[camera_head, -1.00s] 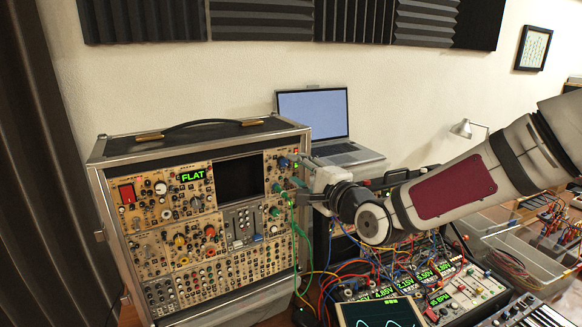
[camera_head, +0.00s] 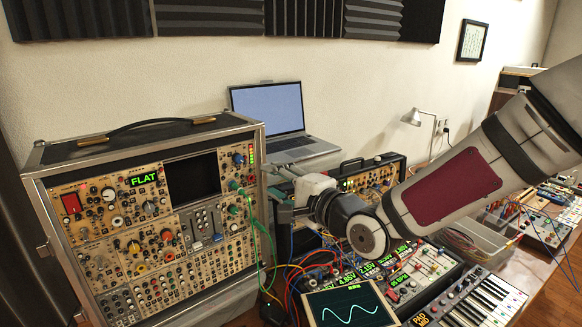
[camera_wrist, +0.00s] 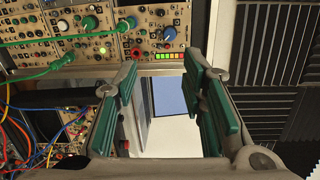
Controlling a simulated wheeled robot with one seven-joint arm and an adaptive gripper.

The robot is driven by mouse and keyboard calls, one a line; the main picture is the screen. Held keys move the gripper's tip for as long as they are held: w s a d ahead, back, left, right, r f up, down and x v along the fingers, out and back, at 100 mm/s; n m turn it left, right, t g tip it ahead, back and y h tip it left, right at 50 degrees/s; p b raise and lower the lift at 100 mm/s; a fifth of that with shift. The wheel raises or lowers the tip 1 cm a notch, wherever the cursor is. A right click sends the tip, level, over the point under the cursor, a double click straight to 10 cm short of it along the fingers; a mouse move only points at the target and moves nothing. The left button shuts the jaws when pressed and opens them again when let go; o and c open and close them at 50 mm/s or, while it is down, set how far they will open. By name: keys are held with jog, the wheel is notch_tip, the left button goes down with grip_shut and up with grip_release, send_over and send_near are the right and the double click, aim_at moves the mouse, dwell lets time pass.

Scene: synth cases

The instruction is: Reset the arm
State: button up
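My gripper (camera_wrist: 168,108) is open and empty in the wrist view, its two green-padded fingers apart. Between and beyond the fingers the laptop (camera_wrist: 168,95) shows at a distance. In the head view my gripper (camera_head: 277,191) is at the right edge of the modular synth case (camera_head: 40,190), near its green patch plugs. I cannot tell in that view whether it touches the case. My arm comes in from the right.
The laptop (camera_head: 268,112) stands open behind. An oscilloscope screen (camera_head: 349,308), patch cables (camera_head: 263,240), a keyboard (camera_head: 478,300) and a second synth case (camera_head: 368,178) crowd the area below and beside the arm. Foam panels (camera_head: 210,15) line the wall.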

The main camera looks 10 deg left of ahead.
jog(key=s+d+f+n+g+h, duration=0.1)
jog(key=s+d+n+h, duration=0.25)
jog(key=d+h, duration=0.45)
jog(key=s+d+f+n+g+h, duration=0.1)
jog(key=s+d+f+n+h, duration=0.2)
jog(key=d, duration=0.8)
jog(key=s+d+r+n+g, duration=0.1)
jog(key=s+d, duration=0.2)
jog(key=s, duration=0.4)
jog(key=s+d+r+n+g+h, duration=0.1)
jog(key=s+d+r+g, duration=0.1)
jog(key=s, duration=0.5)
jog(key=s+d+r+n+g, duration=0.1)
jog(key=s+d, duration=0.3)
jog(key=s, duration=0.3)
jog(key=shift+r, duration=0.3)
jog(key=shift+d, duration=0.1)
